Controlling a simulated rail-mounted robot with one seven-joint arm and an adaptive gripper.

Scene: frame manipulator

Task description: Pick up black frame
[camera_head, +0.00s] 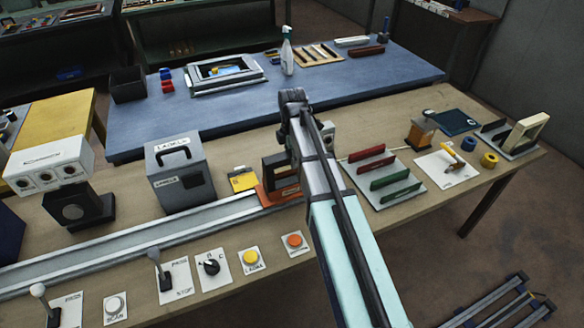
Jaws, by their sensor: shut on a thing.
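A black frame (272,168) stands upright at the orange holder (268,195) at the right end of the grey rail. My arm crosses in front and covers its right part. My gripper (296,147) is at the frame, behind my arm links, and is shut on it. The fingertips and the exact grasp point are hidden. I cannot tell whether the frame touches the holder or is just above it.
A rack (415,191) with red and green plates lies right of my arm. A cream frame (528,131) stands in a far-right rack. The grey LABELS box (180,175) stands left. Buttons and levers line the front edge.

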